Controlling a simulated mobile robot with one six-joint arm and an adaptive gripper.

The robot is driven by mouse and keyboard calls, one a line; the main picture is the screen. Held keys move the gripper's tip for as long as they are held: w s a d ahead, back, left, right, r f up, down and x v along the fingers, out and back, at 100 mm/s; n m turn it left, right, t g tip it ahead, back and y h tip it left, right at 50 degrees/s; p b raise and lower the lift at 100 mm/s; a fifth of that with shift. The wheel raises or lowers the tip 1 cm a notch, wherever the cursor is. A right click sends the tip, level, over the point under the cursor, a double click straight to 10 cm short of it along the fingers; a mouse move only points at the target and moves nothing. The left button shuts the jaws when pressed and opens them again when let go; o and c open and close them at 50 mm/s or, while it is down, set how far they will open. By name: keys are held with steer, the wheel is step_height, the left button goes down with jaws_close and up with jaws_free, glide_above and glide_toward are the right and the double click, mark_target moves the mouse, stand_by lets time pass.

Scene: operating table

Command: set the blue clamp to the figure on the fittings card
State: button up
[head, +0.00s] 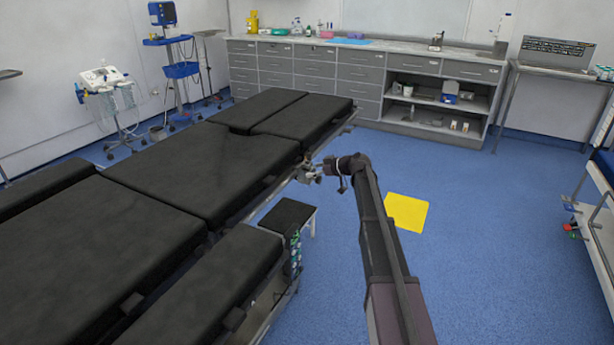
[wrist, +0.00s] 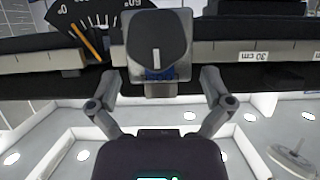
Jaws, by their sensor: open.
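In the wrist view a clamp (wrist: 157,45) with a dark rounded knob, a pale pointer line and a blue part (wrist: 158,74) below sits on the table's side rail (wrist: 250,52). Beside it is a dark dial (wrist: 82,22) with white marks and an orange needle; its figures appear upside down. My gripper (wrist: 160,84) is open, its fingers on either side of the clamp's lower part; contact cannot be told. In the head view my gripper (head: 312,174) is at the right edge of the operating table (head: 170,175). I cannot make out a fittings card.
The rail carries a pale scale strip with an upside-down label (wrist: 253,56) reading 30 cm. A small black-topped step (head: 287,215) stands beside the table. A yellow sheet (head: 407,212) lies on the open blue floor. Grey drawer cabinets (head: 305,70) line the back wall.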

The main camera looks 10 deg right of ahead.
mark_target(270, 201)
steer(key=shift+b+x, duration=0.35)
steer(key=shift+x, duration=1.1)
steer(key=c, duration=1.2)
steer(key=s+a, duration=0.4)
steer(key=s, duration=0.1)
steer(key=s+a, duration=0.4)
steer(key=s, duration=0.2)
steer(key=s+a, duration=0.4)
steer(key=s, duration=0.2)
steer(key=shift+s+a, duration=0.1)
steer(key=shift+a, duration=0.15)
steer(key=o, duration=1.2)
steer(key=shift+w+d, duration=0.15)
steer(key=shift+w, duration=0.05)
